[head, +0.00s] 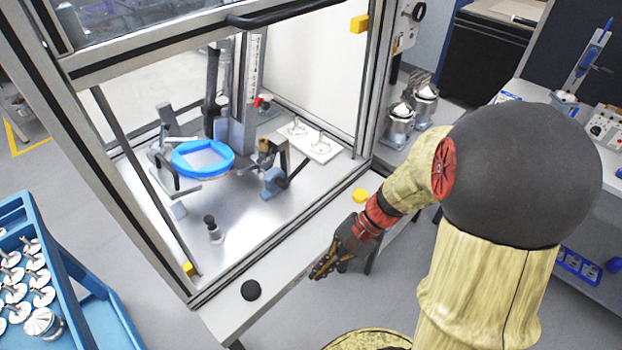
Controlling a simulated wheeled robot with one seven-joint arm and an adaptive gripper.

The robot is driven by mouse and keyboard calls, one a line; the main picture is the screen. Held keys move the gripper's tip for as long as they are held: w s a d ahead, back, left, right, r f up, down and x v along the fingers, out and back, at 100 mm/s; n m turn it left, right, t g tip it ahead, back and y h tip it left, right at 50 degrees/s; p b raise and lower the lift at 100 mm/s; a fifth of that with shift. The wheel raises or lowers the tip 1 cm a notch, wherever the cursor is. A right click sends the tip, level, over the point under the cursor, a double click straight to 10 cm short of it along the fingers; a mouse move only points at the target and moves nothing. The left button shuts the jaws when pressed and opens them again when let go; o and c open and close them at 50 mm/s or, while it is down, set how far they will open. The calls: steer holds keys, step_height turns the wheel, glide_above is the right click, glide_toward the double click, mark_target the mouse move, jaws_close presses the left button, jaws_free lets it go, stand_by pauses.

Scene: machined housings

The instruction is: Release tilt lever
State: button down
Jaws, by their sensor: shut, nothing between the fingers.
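Inside the framed enclosure stands a fixture with a bright blue ring (203,158) on a metal bed. A small clamp-like lever (167,125) stands left of the ring, and a dark lever assembly (284,165) stands right of it. A short post with a black knob (210,220) rises from the bed in front. A red knob (262,102) sits by the column behind. I cannot tell which of these is the tilt lever. My gripper (318,272) is shut and empty, outside the enclosure, above the front ledge and apart from all the levers.
The enclosure's frame (367,110) and its lower front rail stand between my gripper and the fixture. A black button (251,290) and a yellow button (360,196) sit on the front ledge (285,285). A blue cart (95,310) with metal parts stands at left.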

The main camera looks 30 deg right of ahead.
steer(key=w+d+f+m+t, duration=0.1)
steer(key=w+d+m+t, duration=0.1)
steer(key=w+m+t, duration=0.1)
steer(key=w+d+f+m+t+y, duration=0.1)
steer(key=w+d+f+m+t, duration=0.1)
steer(key=w+m, duration=0.3)
steer(key=w+d+f+m+t+y, duration=0.1)
steer(key=w+d+f+m+t, duration=0.1)
steer(key=w+t, duration=0.3)
steer(key=shift+d+f+m+b, duration=0.15)
steer(key=shift+m+b, duration=0.2)
steer(key=shift+m, duration=0.55)
steer(key=w+d+t, duration=0.1)
steer(key=w+d+m+t+h, duration=0.1)
steer(key=w+d+m+t, duration=0.1)
steer(key=d, duration=0.1)
steer(key=shift+w+r+h, duration=0.25)
steer(key=shift+h, duration=0.05)
steer(key=w+d+r+m+t+h, duration=0.2)
steer(key=w+d+r+t, duration=0.1)
steer(key=d, duration=0.3)
steer(key=shift+r+t+h, duration=0.4)
steer(key=shift+r, duration=0.35)
steer(key=shift+w, duration=0.15)
steer(key=b+x, duration=0.1)
steer(key=x, duration=0.8)
steer(key=shift+w+a+b, duration=0.1)
steer(key=shift+w+b, duration=0.25)
steer(key=shift+w, duration=0.05)
